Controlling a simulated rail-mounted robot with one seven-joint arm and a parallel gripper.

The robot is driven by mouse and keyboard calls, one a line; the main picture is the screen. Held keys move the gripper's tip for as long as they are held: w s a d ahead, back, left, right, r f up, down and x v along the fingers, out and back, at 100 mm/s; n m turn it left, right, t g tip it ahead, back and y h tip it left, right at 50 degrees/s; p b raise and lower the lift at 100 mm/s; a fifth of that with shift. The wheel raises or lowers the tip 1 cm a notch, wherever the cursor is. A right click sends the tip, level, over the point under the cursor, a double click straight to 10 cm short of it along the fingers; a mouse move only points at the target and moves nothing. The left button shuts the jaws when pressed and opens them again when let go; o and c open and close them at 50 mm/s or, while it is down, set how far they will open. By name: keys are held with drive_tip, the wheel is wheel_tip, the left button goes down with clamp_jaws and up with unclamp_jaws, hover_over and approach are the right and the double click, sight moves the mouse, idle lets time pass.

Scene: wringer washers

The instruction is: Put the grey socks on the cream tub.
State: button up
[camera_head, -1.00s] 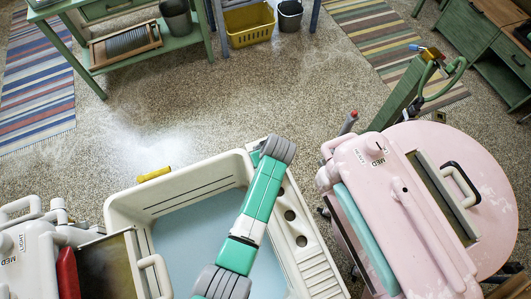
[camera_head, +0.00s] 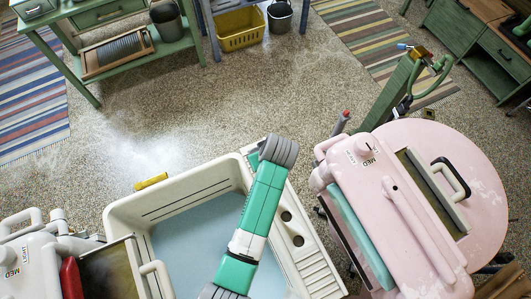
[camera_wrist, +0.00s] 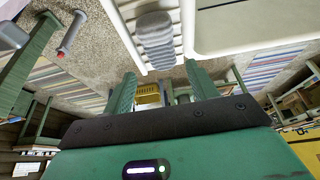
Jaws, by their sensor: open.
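The cream tub (camera_head: 127,222) stands at bottom centre in the head view, with its holed ledge on the right side. In the wrist view a grey banded shape (camera_wrist: 156,42) overlaps the tub's pale ledge (camera_wrist: 122,17). It looks like the grey socks, but I cannot tell for sure or see whether it touches the ledge. No socks can be made out in the head view, where my arm covers part of the ledge. My gripper (camera_wrist: 160,78) is open in the wrist view, with nothing seen between its fingers.
A pink washer (camera_head: 480,165) stands right of the tub, and a pale washer (camera_head: 22,262) with a red part stands at left. A yellow basket (camera_head: 240,27) and a green bench (camera_head: 187,50) are at the back. Speckled floor between is clear.

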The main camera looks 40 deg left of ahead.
drive_tip(key=shift+v, duration=1.85)
drive_tip(key=w+d+r+m+t, duration=0.2)
drive_tip(key=w+d+r+t, duration=0.15)
drive_tip(key=r, duration=0.65)
drive_tip(key=w+d+r+m+t, duration=0.2)
drive_tip(key=w+d+r+t, duration=0.15)
drive_tip(key=r, duration=0.65)
drive_tip(key=w+d+r+m+t, duration=0.25)
drive_tip(key=w+r+t, duration=0.2)
drive_tip(key=r, duration=0.55)
drive_tip(key=s+d+r+m+t+h, duration=0.1)
drive_tip(key=s+d+r+t, duration=0.2)
drive_tip(key=r, duration=0.6)
drive_tip(key=s+d+r+m+t, duration=0.1)
drive_tip(key=d+r+m+t, duration=0.15)
drive_tip(key=d+r, duration=0.4)
drive_tip(key=s+d+r+m+t+h, duration=0.1)
drive_tip(key=s+d+r+t, duration=0.1)
drive_tip(key=s+r, duration=0.3)
drive_tip(key=s+d+r+m+t+h, duration=0.2)
drive_tip(key=s+r+t, duration=0.2)
drive_tip(key=r, duration=0.7)
drive_tip(key=s, duration=0.2)
drive_tip(key=shift+s+d+r, duration=0.3)
